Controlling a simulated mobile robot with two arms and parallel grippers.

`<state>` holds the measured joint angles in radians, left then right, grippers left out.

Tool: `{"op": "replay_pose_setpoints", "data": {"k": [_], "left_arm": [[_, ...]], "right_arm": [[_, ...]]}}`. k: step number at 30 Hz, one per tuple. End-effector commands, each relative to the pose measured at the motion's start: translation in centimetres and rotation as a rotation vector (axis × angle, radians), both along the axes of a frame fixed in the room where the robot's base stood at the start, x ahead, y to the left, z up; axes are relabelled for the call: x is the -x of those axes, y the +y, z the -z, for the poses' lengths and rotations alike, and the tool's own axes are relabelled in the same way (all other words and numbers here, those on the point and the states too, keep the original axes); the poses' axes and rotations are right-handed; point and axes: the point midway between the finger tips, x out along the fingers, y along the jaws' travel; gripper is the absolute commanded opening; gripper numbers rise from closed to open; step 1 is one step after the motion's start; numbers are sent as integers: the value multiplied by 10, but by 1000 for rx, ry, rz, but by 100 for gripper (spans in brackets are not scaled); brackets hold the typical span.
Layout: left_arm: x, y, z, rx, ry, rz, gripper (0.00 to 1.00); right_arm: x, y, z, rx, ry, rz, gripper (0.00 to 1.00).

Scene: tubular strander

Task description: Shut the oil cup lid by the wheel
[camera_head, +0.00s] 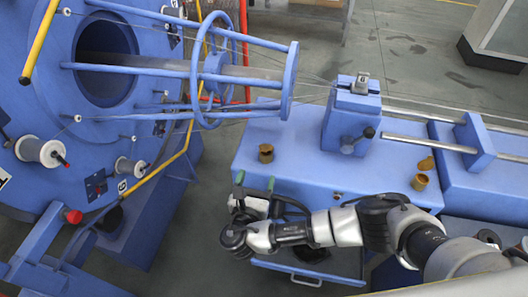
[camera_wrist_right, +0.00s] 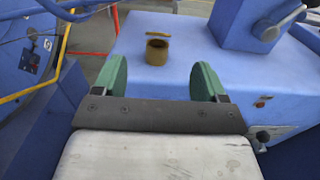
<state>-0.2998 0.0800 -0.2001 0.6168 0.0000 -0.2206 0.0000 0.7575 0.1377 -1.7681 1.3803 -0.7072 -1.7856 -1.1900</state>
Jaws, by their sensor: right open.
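The brass oil cup near the big blue wheel (camera_head: 266,156) stands on the blue machine bed, at its left end. In the right wrist view this cup (camera_wrist_right: 157,55) shows an open dark mouth. Its lid (camera_wrist_right: 158,33) is swung back behind the cup, seen as a thin brass piece. My right gripper (camera_head: 255,181) has green fingers, open and empty, just in front of the cup. In its wrist view the fingers (camera_wrist_right: 160,78) stand apart, with the cup beyond them and between their lines. The left gripper is not in view.
A second brass oil cup (camera_head: 419,183) with its lid (camera_head: 426,164) raised stands at the right of the bed. A blue block with a lever (camera_head: 350,125) rises behind. The large blue wheel (camera_head: 80,110), bobbins and yellow rails fill the left. Bed top around the cup is clear.

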Motion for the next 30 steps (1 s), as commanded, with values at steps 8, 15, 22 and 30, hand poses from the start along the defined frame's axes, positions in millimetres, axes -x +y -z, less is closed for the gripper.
{"op": "replay_pose_setpoints", "data": {"k": [8,15,22,30], "left_arm": [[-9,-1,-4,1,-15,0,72],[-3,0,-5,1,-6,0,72],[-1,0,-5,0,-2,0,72],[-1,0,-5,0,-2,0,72]], "right_arm": [[-51,-17,-2,2,-3,1,72],[-81,-26,0,1,-1,-1,72],[-89,-29,0,-1,1,-2,72],[-89,-29,0,-1,1,-2,57]]}}
